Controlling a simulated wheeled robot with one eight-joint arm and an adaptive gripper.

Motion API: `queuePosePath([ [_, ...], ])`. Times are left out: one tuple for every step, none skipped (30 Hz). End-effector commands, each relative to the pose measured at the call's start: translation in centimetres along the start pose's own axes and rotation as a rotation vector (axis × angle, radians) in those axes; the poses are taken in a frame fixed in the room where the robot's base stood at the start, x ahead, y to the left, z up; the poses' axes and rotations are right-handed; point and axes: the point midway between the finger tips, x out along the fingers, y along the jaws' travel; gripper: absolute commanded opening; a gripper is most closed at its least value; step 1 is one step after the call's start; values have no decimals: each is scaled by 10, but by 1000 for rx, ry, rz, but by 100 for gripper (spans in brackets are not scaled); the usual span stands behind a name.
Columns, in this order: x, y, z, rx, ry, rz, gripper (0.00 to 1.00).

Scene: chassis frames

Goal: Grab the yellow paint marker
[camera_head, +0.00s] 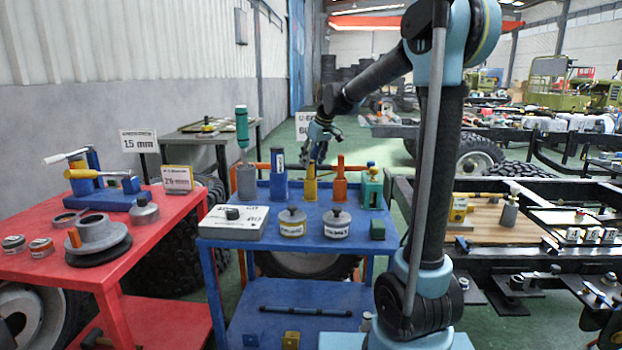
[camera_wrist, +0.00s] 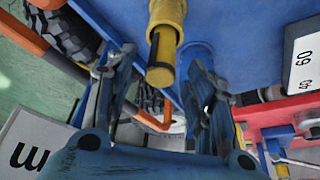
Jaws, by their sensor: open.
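The yellow paint marker (camera_head: 311,186) stands upright at the back of the blue cart's top, between a blue cylinder and an orange marker. In the wrist view the yellow marker (camera_wrist: 161,62) shows end-on, between the two fingers and apart from both as far as I can see. My gripper (camera_head: 316,150) is open and points down just above the yellow marker. In the wrist view, my gripper (camera_wrist: 160,65) has one finger on each side of the marker, with nothing held.
Close beside the marker stand the blue cylinder (camera_head: 279,178), the orange marker (camera_head: 340,182) and a green piece (camera_head: 372,190). Labelled round weights (camera_head: 292,223) and a grey box (camera_head: 234,223) sit in front. A red cart (camera_head: 150,230) stands left.

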Motion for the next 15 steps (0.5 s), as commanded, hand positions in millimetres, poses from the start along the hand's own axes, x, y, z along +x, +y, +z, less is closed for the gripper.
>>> queuePosePath([
  [8,0,-2,-1,0,0,49],
  [11,0,-1,-1,0,0,49],
  [16,0,-1,0,0,0,49],
  [19,0,-1,0,0,0,49],
  [21,0,-1,0,0,0,49],
  [23,0,-1,0,0,0,49],
  [24,0,-1,0,0,0,49],
  [25,0,-1,0,0,0,49],
  [26,0,-1,0,0,0,49],
  [26,0,-1,0,0,0,49],
  [26,0,0,1,0,0,49],
  [26,0,0,1,0,0,49],
  [26,0,0,1,0,0,49],
  [26,0,0,1,0,0,49],
  [26,0,0,1,0,0,45],
])
